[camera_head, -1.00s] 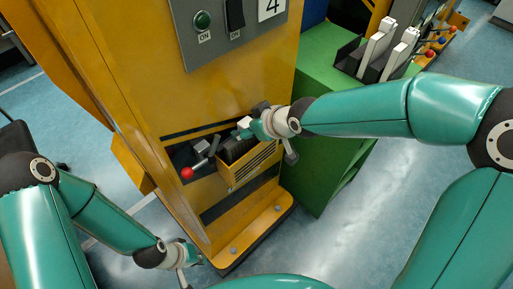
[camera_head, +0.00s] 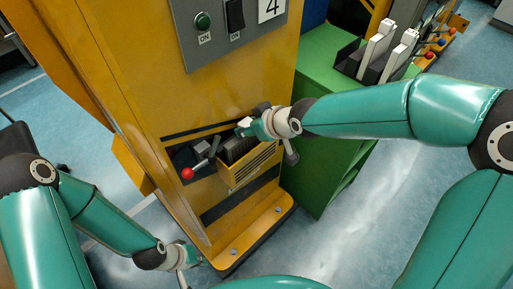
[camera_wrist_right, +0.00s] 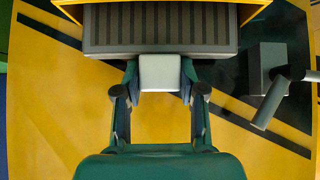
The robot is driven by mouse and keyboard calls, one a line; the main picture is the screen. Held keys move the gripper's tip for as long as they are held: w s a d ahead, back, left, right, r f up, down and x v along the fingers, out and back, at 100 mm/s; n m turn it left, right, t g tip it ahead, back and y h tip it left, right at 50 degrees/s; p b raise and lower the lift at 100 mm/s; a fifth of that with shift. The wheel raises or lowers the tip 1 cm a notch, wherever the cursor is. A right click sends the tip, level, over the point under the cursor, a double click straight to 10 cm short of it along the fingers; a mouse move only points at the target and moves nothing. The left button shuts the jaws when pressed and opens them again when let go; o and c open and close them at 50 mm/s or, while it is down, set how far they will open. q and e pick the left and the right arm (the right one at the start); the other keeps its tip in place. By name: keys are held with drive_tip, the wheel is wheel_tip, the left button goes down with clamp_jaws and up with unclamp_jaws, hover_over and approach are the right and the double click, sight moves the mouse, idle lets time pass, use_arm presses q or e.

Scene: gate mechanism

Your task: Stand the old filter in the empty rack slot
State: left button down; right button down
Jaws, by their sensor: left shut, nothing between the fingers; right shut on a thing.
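The old filter, a dark ribbed block (camera_head: 238,149) with a pale grip tab (camera_wrist_right: 160,72), sits in the yellow slotted drawer (camera_head: 252,168) low on the yellow gate post. My right gripper (camera_head: 244,130) is shut on the tab; in the right wrist view its fingers hold the tab from both sides. The ribbed body also shows in the right wrist view (camera_wrist_right: 160,30), within the yellow frame. The black rack (camera_head: 347,60) stands on the green cabinet at the upper right, with white filters (camera_head: 378,42) upright in it. My left gripper (camera_head: 188,275) is shut and empty, low over the floor.
A red-knobbed lever (camera_head: 188,173) sits just left of the drawer. The post carries a grey switch panel (camera_head: 222,45) above. The green cabinet (camera_head: 312,150) stands right of the post. Coloured knobs (camera_head: 430,53) line a yellow part beyond the rack.

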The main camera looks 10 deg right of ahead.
drive_tip(key=shift+s+f+g, duration=0.3)
drive_tip(key=shift+s+f, duration=0.1)
drive_tip(key=shift+f, duration=0.35)
drive_tip(key=shift+w+r+p, duration=0.2)
drive_tip(key=shift+r+p, duration=0.6)
drive_tip(key=shift+p, duration=0.15)
wheel_tip(320, 180, up, 11)
drive_tip(key=p, duration=1)
drive_tip(key=shift+w+a, duration=0.1)
drive_tip(key=shift+r+p, duration=0.55)
drive_tip(key=shift+r, duration=0.15)
